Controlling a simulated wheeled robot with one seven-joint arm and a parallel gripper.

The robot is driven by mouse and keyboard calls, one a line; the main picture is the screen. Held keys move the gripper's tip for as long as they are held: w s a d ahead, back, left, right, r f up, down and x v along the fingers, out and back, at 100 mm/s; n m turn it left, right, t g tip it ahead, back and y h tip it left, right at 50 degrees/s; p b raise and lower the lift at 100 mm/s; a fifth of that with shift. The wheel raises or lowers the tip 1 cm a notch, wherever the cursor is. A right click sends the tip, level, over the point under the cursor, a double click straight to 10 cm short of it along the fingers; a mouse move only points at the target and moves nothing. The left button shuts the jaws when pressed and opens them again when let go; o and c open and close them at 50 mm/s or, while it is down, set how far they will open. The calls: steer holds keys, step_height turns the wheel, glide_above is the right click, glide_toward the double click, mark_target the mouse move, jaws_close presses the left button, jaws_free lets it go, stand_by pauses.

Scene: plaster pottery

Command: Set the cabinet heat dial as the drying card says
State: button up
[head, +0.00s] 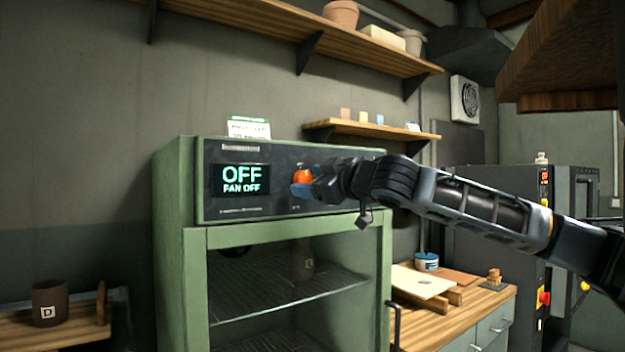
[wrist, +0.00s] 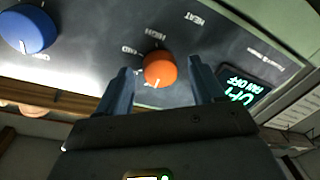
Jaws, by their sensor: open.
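The green drying cabinet (head: 172,240) has a dark control panel with a lit display (head: 241,180) reading OFF and FAN OFF. The orange dial (head: 302,175) is partly hidden by my gripper (head: 312,186) in the head view. In the wrist view, the orange dial (wrist: 160,68) sits between the two fingers of my open gripper (wrist: 163,84), near HEAT, HIGH and other lettering. A white mark on it points toward the bottom of that view. I cannot tell whether the fingers touch it. A white and green card (head: 249,127) stands on the cabinet; its text is not clearly legible.
A blue dial (wrist: 27,30) is on the same panel. A brown cup marked D (head: 50,303) stands on a table at the left. Wooden shelves (head: 372,130) hang above and behind.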

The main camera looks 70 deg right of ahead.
steer(key=c, duration=1.1)
steer(key=shift+o, duration=0.2)
steer(key=shift+f+m, duration=0.1)
steer(key=shift+m, duration=0.4)
steer(key=shift+f+m+b, duration=0.15)
steer(key=shift+m+b, duration=0.5)
steer(key=shift+m, duration=0.25)
steer(key=shift+w+a+m+b, duration=0.15)
steer(key=shift+m+b, duration=0.2)
steer(key=shift+m, duration=0.65)
steer(key=shift+m+h+p, duration=0.5)
steer(key=shift+m+p, duration=0.55)
steer(key=shift+m, duration=1.65)
steer(key=shift+r, duration=0.2)
